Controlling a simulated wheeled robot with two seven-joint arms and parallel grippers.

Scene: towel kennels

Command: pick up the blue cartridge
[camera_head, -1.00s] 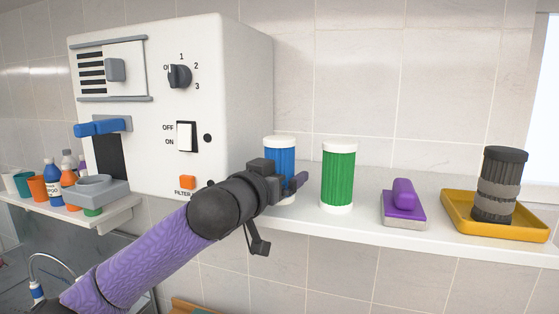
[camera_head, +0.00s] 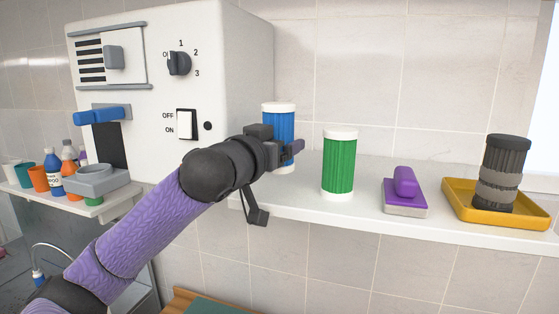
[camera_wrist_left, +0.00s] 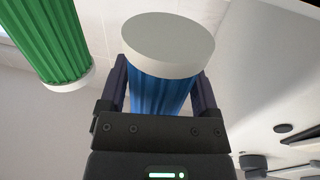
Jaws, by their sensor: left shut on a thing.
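The blue cartridge (camera_head: 280,122) is a ribbed cylinder with white end caps. My left gripper (camera_head: 290,148) is shut on it and holds it upright above the shelf, beside the white machine. In the left wrist view the blue cartridge (camera_wrist_left: 160,92) sits between the two fingers of my left gripper (camera_wrist_left: 160,88), one on each side, with a white cap facing the camera. The gripper hides part of its lower body in the head view. My right gripper is not in view.
A green cartridge (camera_head: 339,165) stands on the white shelf (camera_head: 300,206) just right of the blue one. Further right are a purple-handled brush (camera_head: 405,192) and a yellow tray (camera_head: 460,209) holding a dark filter (camera_head: 496,172). The white machine (camera_head: 225,75) is close on the left.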

